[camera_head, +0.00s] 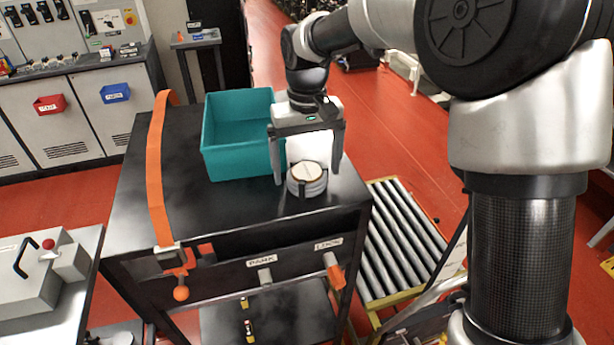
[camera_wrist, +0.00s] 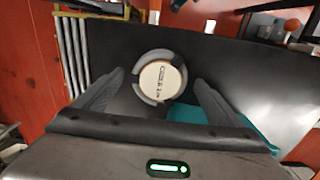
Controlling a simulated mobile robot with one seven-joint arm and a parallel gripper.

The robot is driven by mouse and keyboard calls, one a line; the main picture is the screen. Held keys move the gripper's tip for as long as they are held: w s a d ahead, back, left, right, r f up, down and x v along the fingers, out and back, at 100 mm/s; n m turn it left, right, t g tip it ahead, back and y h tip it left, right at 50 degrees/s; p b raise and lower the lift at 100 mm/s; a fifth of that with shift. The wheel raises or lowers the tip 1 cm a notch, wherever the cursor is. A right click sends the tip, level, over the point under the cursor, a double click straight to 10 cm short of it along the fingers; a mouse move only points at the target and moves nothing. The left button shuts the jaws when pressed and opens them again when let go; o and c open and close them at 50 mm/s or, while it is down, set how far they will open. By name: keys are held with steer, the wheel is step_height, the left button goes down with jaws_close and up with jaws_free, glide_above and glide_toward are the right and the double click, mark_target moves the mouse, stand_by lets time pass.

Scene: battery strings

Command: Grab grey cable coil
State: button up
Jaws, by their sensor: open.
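The grey cable coil (camera_head: 308,187) is a short round stack with a pale labelled top. It sits on the black tabletop near the front right corner, and it shows from above in the wrist view (camera_wrist: 145,92). My gripper (camera_head: 308,178) is open above the tabletop, its two fingers pointing down around the coil's area. In the wrist view my gripper (camera_wrist: 160,88) has a finger on each side of the coil, with gaps between fingers and coil. The coil is not held.
A teal bin (camera_head: 250,160) stands on the tabletop just left of my gripper. An orange strap (camera_head: 155,170) crosses the table's left side. A roller conveyor (camera_head: 400,240) lies lower at the right. The tabletop (camera_head: 220,205) in front of the bin is clear.

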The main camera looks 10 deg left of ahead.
steer(key=shift+f, duration=0.65)
steer(key=c, duration=1.3)
steer(key=shift+r, duration=0.1)
